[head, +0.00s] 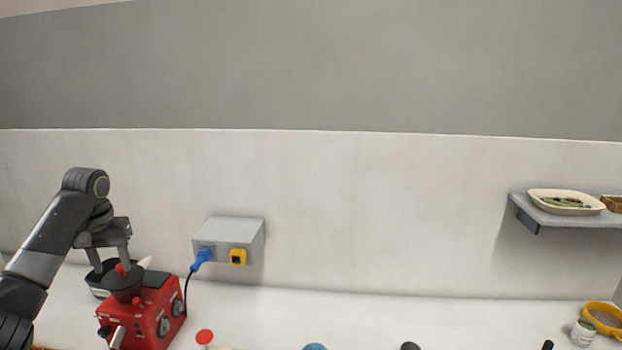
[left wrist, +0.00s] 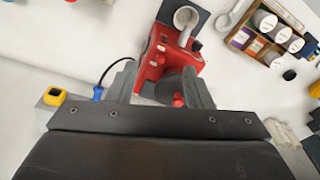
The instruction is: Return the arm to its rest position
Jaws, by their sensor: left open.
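My left gripper (head: 110,259) is at the left of the head view, pointing down over the black hopper of a red machine (head: 156,318). Its fingers are open and apart, with a small red knob (head: 121,268) showing between them. In the left wrist view the gripper (left wrist: 160,84) spans the lower part, and the red machine (left wrist: 166,52) lies just beyond it. I cannot tell whether the fingers touch the hopper. My right gripper is in neither view.
A shelf (head: 560,214) with a tray (head: 566,202) is at the right. A rack of jars (left wrist: 266,38) shows in the left wrist view. The wall's middle is clear.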

